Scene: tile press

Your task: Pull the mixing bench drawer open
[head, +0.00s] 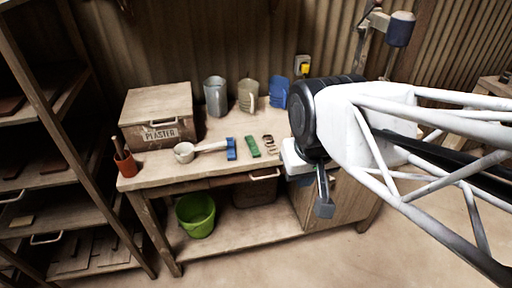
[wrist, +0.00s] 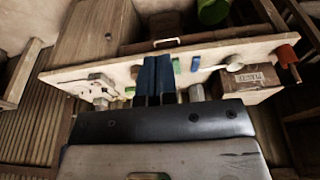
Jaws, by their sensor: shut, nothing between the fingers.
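The wooden mixing bench (head: 215,160) stands against the wall. Its drawer (head: 225,182) is a low front under the tabletop edge and looks shut. The drawer's pale bar handle (head: 264,175) is left of my gripper (head: 325,207) in the head view. The handle also shows in the wrist view (wrist: 166,41), beyond my fingertips (wrist: 156,60). My gripper is shut and empty. It points down by the bench's front right side, apart from the handle. My arm hides the right part of the benchtop in the head view.
On the bench are a plaster box (head: 158,115), a red pot (head: 125,163), a white scoop (head: 184,152), a metal jug (head: 215,97) and small coloured tools. A green bucket (head: 196,215) stands on the lower shelf. Open floor lies before the bench.

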